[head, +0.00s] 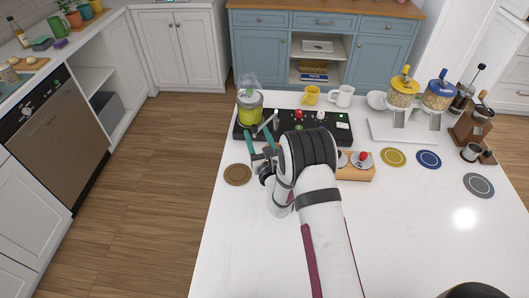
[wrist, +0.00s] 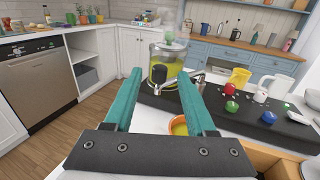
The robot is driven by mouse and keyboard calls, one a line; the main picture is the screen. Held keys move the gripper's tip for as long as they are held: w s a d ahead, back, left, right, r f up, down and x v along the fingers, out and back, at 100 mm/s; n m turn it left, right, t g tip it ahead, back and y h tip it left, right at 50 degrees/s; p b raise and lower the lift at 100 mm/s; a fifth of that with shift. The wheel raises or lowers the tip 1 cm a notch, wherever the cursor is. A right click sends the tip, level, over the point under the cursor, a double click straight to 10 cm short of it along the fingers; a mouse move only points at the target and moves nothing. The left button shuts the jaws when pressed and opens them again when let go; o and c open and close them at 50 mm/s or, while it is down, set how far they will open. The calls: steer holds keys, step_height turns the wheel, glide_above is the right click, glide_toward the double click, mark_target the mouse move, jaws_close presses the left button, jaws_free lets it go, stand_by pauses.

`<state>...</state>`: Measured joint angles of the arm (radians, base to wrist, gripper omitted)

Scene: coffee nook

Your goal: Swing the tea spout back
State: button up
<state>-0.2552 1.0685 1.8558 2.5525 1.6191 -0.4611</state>
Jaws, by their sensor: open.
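The tea dispenser (head: 250,108) is a clear jar of yellow-green tea with a lid, at the left end of the black station. It also shows in the wrist view (wrist: 168,62).
The black station (head: 325,126) has coloured knobs. A yellow mug (head: 311,97) and white mug (head: 341,97) stand behind it. A yellow-orange cup (wrist: 179,127) shows low between my fingers. A brown coaster (head: 237,174) lies left of my gripper. The front left counter is clear.

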steer(key=v, duration=1.2)
steer(key=shift+w+d, duration=0.15)
steer(key=shift+d, duration=0.1)
steer(key=shift+c, duration=1.1)
steer(key=d+n+y, duration=0.1)
steer(key=d+n+g+y, duration=0.1)
steer(key=d+y, duration=0.1)
steer(key=d+n+g+y, duration=0.1)
steer(key=d, duration=0.1)
steer(key=shift+w, duration=0.25)
jaws_close()
steer(key=shift+a+f+g+y, duration=0.1)
steer(key=shift+a+g+y, duration=0.05)
steer(key=shift+g+y, duration=0.15)
steer(key=x, duration=1.3)
steer(key=shift+w+a, duration=0.15)
steer(key=shift+a, duration=0.05)
